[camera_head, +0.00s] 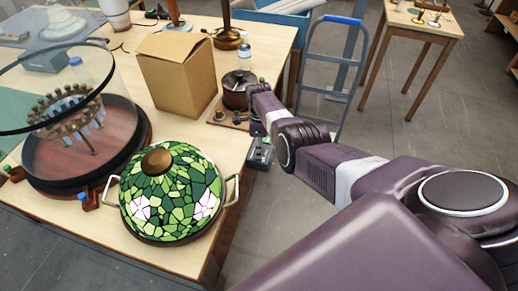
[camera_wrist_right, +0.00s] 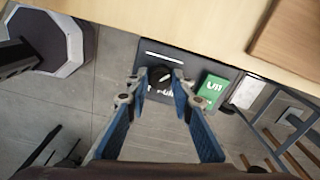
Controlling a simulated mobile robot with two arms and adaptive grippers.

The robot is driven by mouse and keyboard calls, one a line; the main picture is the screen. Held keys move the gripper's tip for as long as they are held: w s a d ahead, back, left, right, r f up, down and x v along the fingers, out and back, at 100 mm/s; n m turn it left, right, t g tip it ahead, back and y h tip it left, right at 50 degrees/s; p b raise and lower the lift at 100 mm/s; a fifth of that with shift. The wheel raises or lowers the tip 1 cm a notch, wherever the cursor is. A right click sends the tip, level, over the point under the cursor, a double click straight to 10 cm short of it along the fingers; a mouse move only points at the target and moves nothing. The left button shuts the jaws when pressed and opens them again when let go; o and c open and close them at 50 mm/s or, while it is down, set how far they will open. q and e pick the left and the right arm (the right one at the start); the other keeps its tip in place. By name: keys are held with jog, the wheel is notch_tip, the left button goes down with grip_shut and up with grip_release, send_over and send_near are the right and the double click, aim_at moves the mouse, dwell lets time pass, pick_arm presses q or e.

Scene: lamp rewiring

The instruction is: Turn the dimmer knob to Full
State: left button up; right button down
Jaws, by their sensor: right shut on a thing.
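The dimmer is a dark box (camera_head: 261,153) at the right edge of the wooden table in the head view. In the right wrist view its dark panel (camera_wrist_right: 183,118) carries a white line, partly hidden white lettering and a green patch (camera_wrist_right: 213,91). The black round dimmer knob (camera_wrist_right: 160,75) sits between the fingertips of my right gripper (camera_wrist_right: 158,82), which is shut on it. A light pointer mark shows on the knob. In the head view my right gripper (camera_head: 260,137) is small and partly hidden by its own arm. My left gripper is not in view.
A green stained-glass lampshade (camera_head: 170,195) with side handles stands near the table front. A cardboard box (camera_head: 178,75), a dark round pot (camera_head: 237,88) and a glass-covered round base (camera_head: 80,150) are on the table.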

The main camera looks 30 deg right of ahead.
jog(key=shift+w, duration=0.1)
dwell(0.3)
jog(key=c, duration=1.7)
grip_release()
jog(key=shift+r, duration=0.1)
notch_tip(320, 180, up, 12)
jog(key=shift+f, duration=0.1)
